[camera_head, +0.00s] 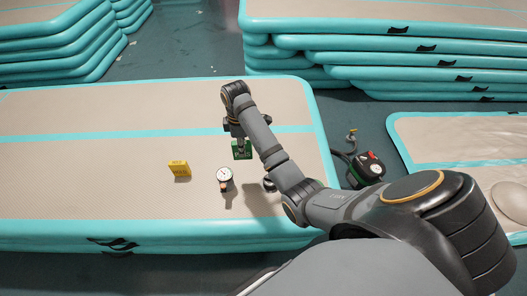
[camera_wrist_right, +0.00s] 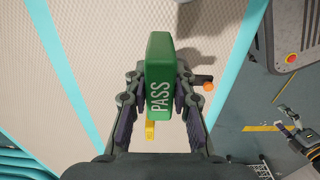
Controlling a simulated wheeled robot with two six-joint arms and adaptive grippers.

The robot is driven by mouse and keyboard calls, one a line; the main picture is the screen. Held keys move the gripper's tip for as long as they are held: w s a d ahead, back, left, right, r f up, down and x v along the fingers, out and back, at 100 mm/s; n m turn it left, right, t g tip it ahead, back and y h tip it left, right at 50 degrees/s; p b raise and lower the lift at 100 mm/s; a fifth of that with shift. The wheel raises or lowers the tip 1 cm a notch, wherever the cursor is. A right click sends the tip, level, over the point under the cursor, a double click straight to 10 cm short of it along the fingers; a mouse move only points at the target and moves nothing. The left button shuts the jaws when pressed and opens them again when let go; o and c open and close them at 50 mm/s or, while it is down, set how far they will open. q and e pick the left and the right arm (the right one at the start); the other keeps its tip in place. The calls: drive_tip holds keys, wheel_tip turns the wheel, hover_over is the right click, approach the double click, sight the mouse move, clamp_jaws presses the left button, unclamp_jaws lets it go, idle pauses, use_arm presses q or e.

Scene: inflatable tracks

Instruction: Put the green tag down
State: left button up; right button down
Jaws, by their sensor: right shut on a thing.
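The green tag (camera_head: 242,150) is in my right gripper (camera_head: 240,140), over the beige top of the near inflatable track (camera_head: 90,185). In the right wrist view the tag (camera_wrist_right: 160,70) stands between the two fingers (camera_wrist_right: 160,92), with white letters reading PASS on it. The fingers are shut on it. In the head view the tag looks to be above the track, but I cannot tell the exact gap under it.
A yellow tag (camera_head: 179,169) and a round white gauge (camera_head: 225,175) are on the track near the green tag. A pump (camera_head: 367,168) is on the floor right of the track. Stacked tracks (camera_head: 400,60) stand behind. The track's left part is clear.

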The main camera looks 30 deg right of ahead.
drive_tip(key=shift+w+r, duration=0.1)
drive_tip(key=shift+w, duration=0.15)
drive_tip(key=shift+d, duration=0.2)
use_arm(q)
wheel_tip(320, 180, up, 4)
drive_tip(key=d+b, duration=0.1)
drive_tip(key=b, duration=0.1)
drive_tip(key=f+t+b, duration=0.1)
drive_tip(key=d+f+t+b, duration=0.1)
drive_tip(key=f+b, duration=0.1)
drive_tip(key=w+d+f+t+h+b, duration=0.1)
drive_tip(key=shift+d+f+b, duration=0.25)
drive_tip(key=shift+f+b, duration=0.15)
use_arm(e)
drive_tip(key=w+d+f, duration=0.5)
drive_tip(key=d+f, duration=0.4)
drive_tip(key=d, duration=0.3)
drive_tip(key=shift+w+f, duration=0.2)
drive_tip(key=shift+f, duration=0.05)
